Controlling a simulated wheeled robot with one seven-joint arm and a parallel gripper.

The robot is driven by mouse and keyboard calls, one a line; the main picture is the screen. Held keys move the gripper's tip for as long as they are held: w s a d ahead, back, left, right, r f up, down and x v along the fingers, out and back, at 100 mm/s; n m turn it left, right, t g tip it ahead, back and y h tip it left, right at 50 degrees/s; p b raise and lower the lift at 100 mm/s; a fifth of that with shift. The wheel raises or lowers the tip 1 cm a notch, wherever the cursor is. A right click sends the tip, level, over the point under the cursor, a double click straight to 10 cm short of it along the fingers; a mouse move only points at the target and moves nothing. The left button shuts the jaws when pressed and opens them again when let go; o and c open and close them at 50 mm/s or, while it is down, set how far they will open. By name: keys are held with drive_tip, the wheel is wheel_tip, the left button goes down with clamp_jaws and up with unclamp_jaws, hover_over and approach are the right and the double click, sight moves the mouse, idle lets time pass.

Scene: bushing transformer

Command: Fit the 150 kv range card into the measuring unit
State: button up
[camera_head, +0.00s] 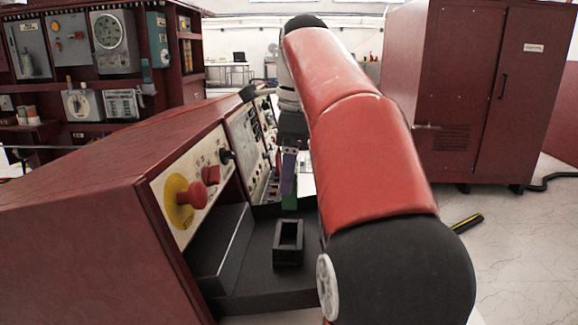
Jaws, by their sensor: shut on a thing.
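My gripper (290,152) hangs over the console's dark shelf, partly hidden by my red arm. It is shut on a narrow upright card (288,180), purple above and green at its lower end, which I take for the range card; no label on it is readable. The red console (110,175) on the left has sloping instrument panels (248,145) facing the card. I cannot tell which part is the measuring unit or make out a card slot. The card is close to the panels; whether it touches them is unclear.
A small black open-topped box (288,243) stands on the dark shelf (240,278) below the card. A red emergency button (192,194) juts out from the near panel. A tall red cabinet (490,95) stands back right. Open floor lies at the right.

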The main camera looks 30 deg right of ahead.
sight(287, 209)
drive_tip(key=shift+w+a, duration=0.1)
drive_tip(key=shift+a, duration=0.1)
drive_tip(key=shift+f+b, duration=2)
drive_tip(key=shift+f, duration=0.9)
drive_tip(key=shift+p, duration=0.95)
drive_tip(key=shift+f+b, duration=0.8)
drive_tip(key=shift+f, duration=0.4)
drive_tip(key=o, duration=1.2)
drive_tip(key=shift+c, duration=0.2)
drive_tip(key=shift+s+d+r+p, duration=0.15)
drive_tip(key=shift+r+p, duration=0.3)
drive_tip(key=shift+r, duration=0.85)
drive_tip(key=shift+d+r+p, duration=0.15)
drive_tip(key=shift+r+p, duration=0.25)
drive_tip(key=shift+r, duration=0.85)
drive_tip(key=shift+s+d+r+p, duration=0.15)
drive_tip(key=shift+r+p, duration=0.3)
drive_tip(key=shift+r, duration=0.85)
